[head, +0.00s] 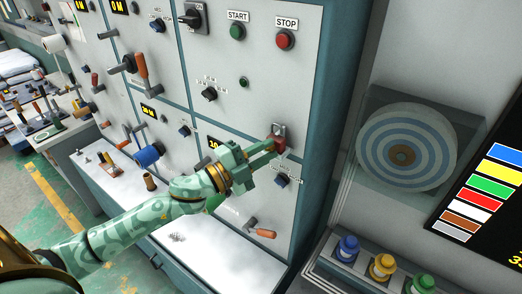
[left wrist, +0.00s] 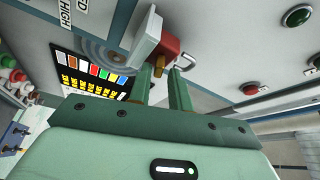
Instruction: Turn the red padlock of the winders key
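The red padlock (head: 279,144) hangs on a metal hasp on the grey machine front, below the green and red buttons. In the left wrist view the padlock (left wrist: 167,46) is ahead of the fingertips, with a small brass key piece (left wrist: 159,64) on its near side. My left gripper (head: 268,148) reaches the padlock from the left. In the left wrist view its two fingers (left wrist: 163,72) are apart, with the key piece between their tips. Contact with the key cannot be made out. My right gripper is not in view.
A dark selector knob (head: 282,181) is just below the padlock, and an orange-handled crank (head: 264,232) is lower. A blue-and-white tape roll (head: 406,147) is to the right. Blue, yellow and green knobs (head: 383,267) stand at the lower right. A pale ledge (head: 185,240) runs below the panel.

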